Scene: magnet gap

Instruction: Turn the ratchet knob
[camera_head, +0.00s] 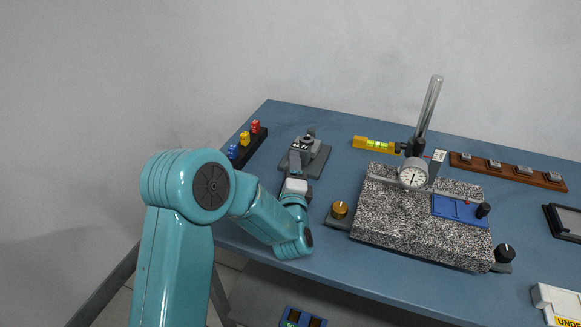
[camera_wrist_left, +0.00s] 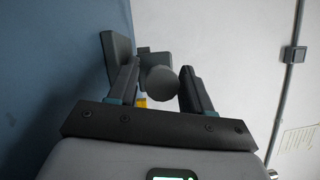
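A dark grey micrometer with a small lit display (camera_head: 300,145) stands on a grey base (camera_head: 319,160) at the back left of the blue table. My left gripper (camera_head: 295,168) is at the near side of this micrometer, pointing at it. In the left wrist view, a round dark grey knob (camera_wrist_left: 162,82) shows between the two fingers of my left gripper (camera_wrist_left: 160,76). The fingers are apart, with a visible gap on the knob's left; whether the right finger touches it I cannot tell. My right gripper is not in view.
A speckled granite block (camera_head: 400,225) with a dial gauge (camera_head: 412,177) stands to the right, with a brass knob (camera_head: 340,210) at its near left corner. A yellow level (camera_head: 374,144) lies behind. A dark rack (camera_head: 247,146) with coloured pieces is at the left edge.

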